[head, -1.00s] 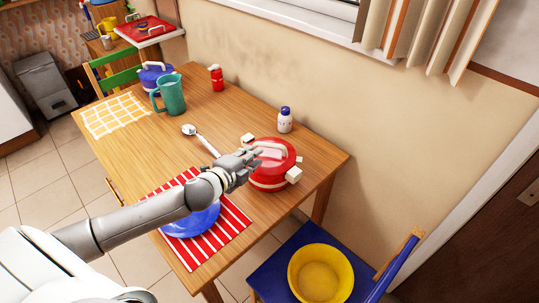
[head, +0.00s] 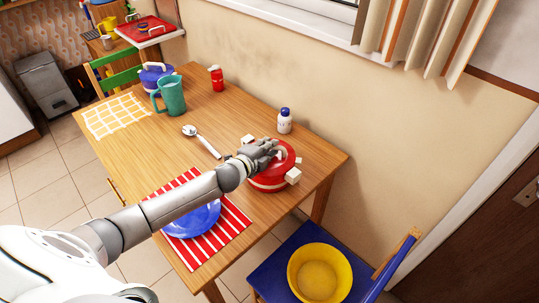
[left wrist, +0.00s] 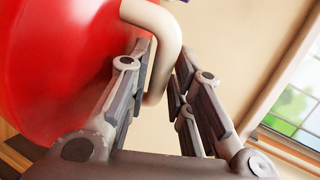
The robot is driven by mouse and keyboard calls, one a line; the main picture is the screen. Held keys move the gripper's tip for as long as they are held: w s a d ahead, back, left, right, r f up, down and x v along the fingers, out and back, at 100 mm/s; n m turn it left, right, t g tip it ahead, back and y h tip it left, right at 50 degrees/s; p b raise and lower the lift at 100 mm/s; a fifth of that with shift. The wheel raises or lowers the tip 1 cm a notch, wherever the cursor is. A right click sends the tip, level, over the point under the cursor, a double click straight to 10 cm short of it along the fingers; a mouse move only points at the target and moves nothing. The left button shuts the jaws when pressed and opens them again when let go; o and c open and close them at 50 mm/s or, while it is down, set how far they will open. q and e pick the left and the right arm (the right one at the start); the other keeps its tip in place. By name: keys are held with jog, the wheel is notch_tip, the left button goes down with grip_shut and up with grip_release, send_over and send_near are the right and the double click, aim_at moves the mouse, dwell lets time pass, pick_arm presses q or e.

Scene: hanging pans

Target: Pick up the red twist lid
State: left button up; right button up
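The red lid (head: 286,166) sits on the red pot (head: 268,185) near the right end of the table. My left gripper (head: 268,149) is over the lid and hides part of its top. In the left wrist view, the lid (left wrist: 60,60) fills the left side, and its cream handle (left wrist: 168,38) reaches between the two fingers of my left gripper (left wrist: 164,72). The fingers are apart on either side of the handle, with a gap showing at the right finger. My right gripper is not in view.
A white bottle with a blue cap (head: 285,121) stands behind the pot. A spoon (head: 203,141) lies to the left. A blue plate (head: 192,222) is on a striped mat (head: 228,232) below my arm. A wall is behind the table (head: 140,150).

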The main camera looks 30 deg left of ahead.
pick_arm(q)
jog(key=shift+w+f, duration=0.2)
jog(key=shift+w, duration=0.25)
grip_shut()
jog(key=shift+r, duration=0.1)
jog(key=shift+r, duration=0.5)
notch_tip(320, 180, up, 2)
jog(key=shift+r, duration=0.15)
jog(key=s+a+r+b, duration=0.3)
jog(key=s+a+r, duration=0.5)
jog(key=s+r, duration=0.1)
jog(key=shift+s+a+r, duration=0.25)
jog(key=shift+s+a, duration=0.15)
jog(key=shift+s, duration=0.45)
